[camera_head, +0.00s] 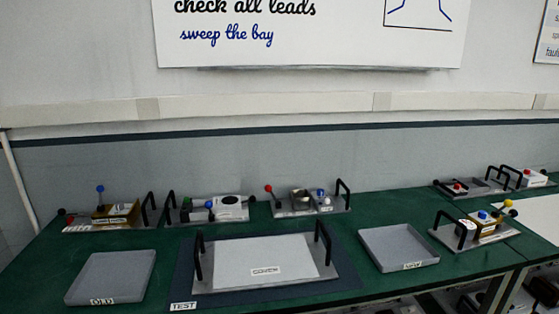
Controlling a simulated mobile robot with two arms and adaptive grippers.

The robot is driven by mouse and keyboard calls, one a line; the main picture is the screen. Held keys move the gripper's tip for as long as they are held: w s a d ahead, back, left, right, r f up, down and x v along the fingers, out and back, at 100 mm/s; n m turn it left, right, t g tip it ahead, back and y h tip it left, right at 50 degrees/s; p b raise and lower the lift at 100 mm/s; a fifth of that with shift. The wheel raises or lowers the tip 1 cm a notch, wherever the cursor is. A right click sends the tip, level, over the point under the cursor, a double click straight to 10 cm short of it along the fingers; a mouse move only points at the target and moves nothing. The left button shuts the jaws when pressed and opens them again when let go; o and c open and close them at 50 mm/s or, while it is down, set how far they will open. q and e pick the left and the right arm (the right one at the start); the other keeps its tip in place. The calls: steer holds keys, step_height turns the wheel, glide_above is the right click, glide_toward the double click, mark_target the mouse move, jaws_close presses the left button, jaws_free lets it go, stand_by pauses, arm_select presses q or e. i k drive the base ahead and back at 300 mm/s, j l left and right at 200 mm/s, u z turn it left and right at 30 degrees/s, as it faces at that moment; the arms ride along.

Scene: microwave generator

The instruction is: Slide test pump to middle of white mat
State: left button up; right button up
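A pale white sheet or mat (541,215) lies at the right edge of the green bench, cut off by the frame. A device on a grey metal plate (472,231) stands at its left edge, with a black handle, a gold block and blue and yellow knobs. Its label is too small to read, and no device is legibly marked as the test pump. A dark mat labelled TEST (182,290) lies at front centre. On it sits a grey plate with a white panel labelled COVER (262,250) and two black handles. Neither of my grippers is in view.
Several handled devices line the back, including a gold one (115,213), a white one (230,207) and a red-knobbed one (308,203). Grey trays stand left (110,275) and right (398,246) of the dark mat. More devices (488,184) stand back right.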

mark_target(478, 223)
steer(key=z, duration=1.3)
steer(key=i+l, duration=0.05)
